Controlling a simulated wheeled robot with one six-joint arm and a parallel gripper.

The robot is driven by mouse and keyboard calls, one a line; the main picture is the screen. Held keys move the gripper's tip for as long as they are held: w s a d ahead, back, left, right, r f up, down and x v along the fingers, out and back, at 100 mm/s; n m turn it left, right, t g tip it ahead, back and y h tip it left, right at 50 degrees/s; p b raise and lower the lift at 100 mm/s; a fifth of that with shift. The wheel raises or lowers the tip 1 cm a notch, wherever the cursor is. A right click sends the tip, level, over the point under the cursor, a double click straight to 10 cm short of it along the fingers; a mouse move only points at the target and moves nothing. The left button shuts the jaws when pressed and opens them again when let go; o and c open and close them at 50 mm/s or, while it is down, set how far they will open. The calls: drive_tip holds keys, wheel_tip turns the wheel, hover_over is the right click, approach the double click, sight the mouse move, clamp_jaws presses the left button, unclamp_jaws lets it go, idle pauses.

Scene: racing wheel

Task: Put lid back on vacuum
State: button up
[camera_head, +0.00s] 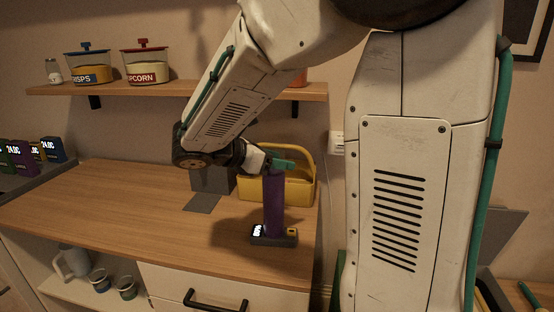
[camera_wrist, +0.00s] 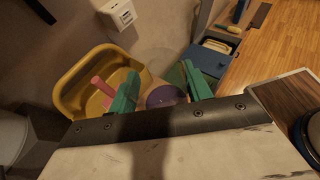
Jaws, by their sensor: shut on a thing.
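My gripper (camera_head: 280,164), with green fingers, is at the cylinder's top. In the wrist view, the fingers (camera_wrist: 156,92) lie on either side of a round purple top (camera_wrist: 165,97), and my gripper is shut on this purple thing. I cannot tell which part is the vacuum's lid, or whether the purple thing is it.
A yellow handled caddy (camera_head: 300,187) stands just behind the cylinder, with a pink item inside in the wrist view. A grey box (camera_head: 212,180) is left of it. The wooden counter (camera_head: 110,210) is clear on the left. A shelf (camera_head: 190,88) with jars is above.

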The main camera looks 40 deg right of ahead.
idle(0.4)
drive_tip(key=o, duration=1.6)
drive_tip(key=shift+r, duration=3.5)
clamp_jaws()
drive_tip(key=shift+f, duration=0.1)
